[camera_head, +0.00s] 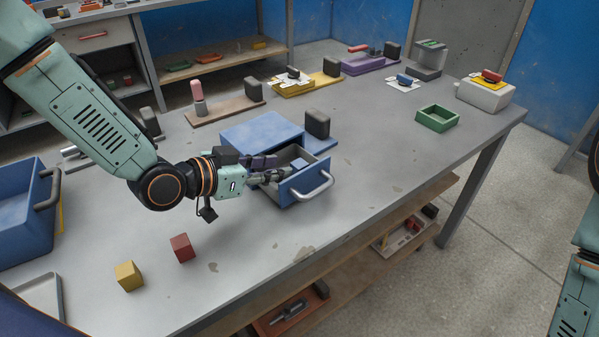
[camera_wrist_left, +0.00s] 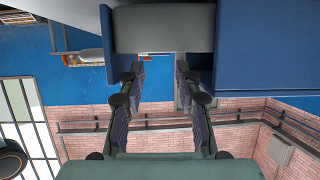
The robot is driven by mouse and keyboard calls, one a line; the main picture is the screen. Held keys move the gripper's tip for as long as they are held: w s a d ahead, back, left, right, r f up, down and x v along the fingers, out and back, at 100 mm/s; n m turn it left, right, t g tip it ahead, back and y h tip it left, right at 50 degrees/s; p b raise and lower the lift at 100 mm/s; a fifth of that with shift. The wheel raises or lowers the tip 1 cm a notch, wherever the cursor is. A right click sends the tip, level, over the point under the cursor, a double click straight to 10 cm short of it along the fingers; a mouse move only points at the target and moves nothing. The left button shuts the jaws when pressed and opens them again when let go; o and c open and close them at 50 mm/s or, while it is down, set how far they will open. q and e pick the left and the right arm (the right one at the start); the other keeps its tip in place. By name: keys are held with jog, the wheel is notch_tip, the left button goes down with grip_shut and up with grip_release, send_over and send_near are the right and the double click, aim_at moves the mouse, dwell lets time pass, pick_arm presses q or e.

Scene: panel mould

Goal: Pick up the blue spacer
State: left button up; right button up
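A small blue block, which looks like the blue spacer (camera_head: 299,164), shows in the open drawer (camera_head: 304,186) of a blue box (camera_head: 262,134). The drawer has a grey handle on its front. My left gripper (camera_head: 282,172) reaches in from the left at the drawer, its fingertips close to the block; contact cannot be made out. In the left wrist view my left gripper (camera_wrist_left: 160,80) has its two fingers apart with nothing seen between them. Grey and blue surfaces fill the top of that view; the spacer cannot be made out there. My right gripper is out of view.
A red cube (camera_head: 182,248) and a yellow cube (camera_head: 129,276) lie on the grey table in front. A blue bin (camera_head: 25,215) stands at the left. A green tray (camera_head: 437,118) sits at the right. The table right of the drawer is clear.

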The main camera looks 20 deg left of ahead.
aim_at(297, 164)
pick_arm(q)
jog(key=shift+b+x, duration=0.75)
jog(key=shift+x, duration=0.5)
jog(key=shift+b+x, duration=0.4)
jog(key=shift+x, duration=1)
jog(key=shift+r, duration=0.1)
jog(key=shift+s, duration=0.1)
